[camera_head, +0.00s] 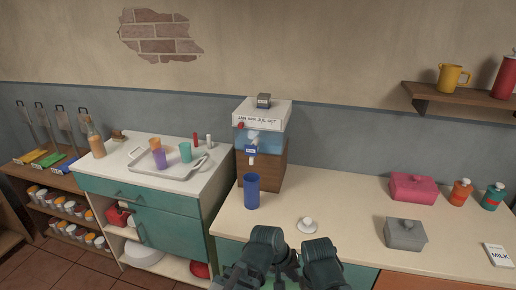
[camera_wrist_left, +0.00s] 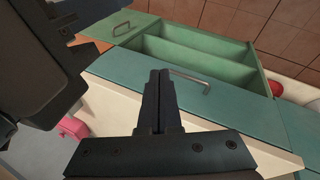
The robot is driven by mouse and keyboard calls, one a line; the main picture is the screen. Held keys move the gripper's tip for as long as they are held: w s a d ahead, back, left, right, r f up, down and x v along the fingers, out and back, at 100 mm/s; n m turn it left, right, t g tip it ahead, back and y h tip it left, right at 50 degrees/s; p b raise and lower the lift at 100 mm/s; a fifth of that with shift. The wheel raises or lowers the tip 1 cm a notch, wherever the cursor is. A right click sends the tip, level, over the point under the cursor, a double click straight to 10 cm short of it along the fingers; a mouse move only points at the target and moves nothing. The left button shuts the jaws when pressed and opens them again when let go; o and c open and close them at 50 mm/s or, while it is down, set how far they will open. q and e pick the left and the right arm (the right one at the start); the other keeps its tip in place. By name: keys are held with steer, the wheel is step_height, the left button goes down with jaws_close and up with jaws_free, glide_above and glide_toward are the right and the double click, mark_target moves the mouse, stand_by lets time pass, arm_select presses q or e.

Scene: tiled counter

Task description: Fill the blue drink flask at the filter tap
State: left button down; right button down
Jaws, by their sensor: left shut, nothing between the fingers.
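The blue flask (camera_head: 251,190) stands upright and open-topped on the cream counter, just in front of the filter's wooden stand (camera_head: 271,168). The filter dispenser (camera_head: 262,122) has a clear blue tank, and its small white tap (camera_head: 251,160) shows above and behind the flask's rim. I cannot tell whether the flask is right under the tap. My left gripper (camera_wrist_left: 160,80) is shut and empty in the left wrist view, in front of a teal panel with a handle. Dark arm parts of mine show at the bottom of the head view. My right gripper's fingers are not visible.
A small white knobbed lid-like piece (camera_head: 307,225) lies on the counter right of the flask. A tray (camera_head: 198,163) with cups is at left.

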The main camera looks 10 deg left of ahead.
arm_select(q)
steer(key=w+a+r+n+t+h, duration=0.35)
steer(key=w+r+n+t, duration=0.45)
steer(key=w+r+n, duration=0.45)
steer(key=w+a+r+n+t+y, duration=0.2)
steer(key=a+r+n+t+y, duration=0.1)
steer(key=a+n, duration=0.6)
steer(key=w+a+r+n+t+y, duration=0.3)
steer(key=a+r+n+t, duration=0.1)
steer(key=a+n, duration=0.5)
steer(key=n, duration=0.2)
steer(key=shift+w+a+n, duration=0.25)
steer(key=shift+a+n, duration=0.05)
steer(key=shift+n, duration=0.05)
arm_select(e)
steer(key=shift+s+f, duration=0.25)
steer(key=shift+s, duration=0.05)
arm_select(q)
steer(key=shift+w+y, duration=0.1)
steer(key=shift+y, duration=0.15)
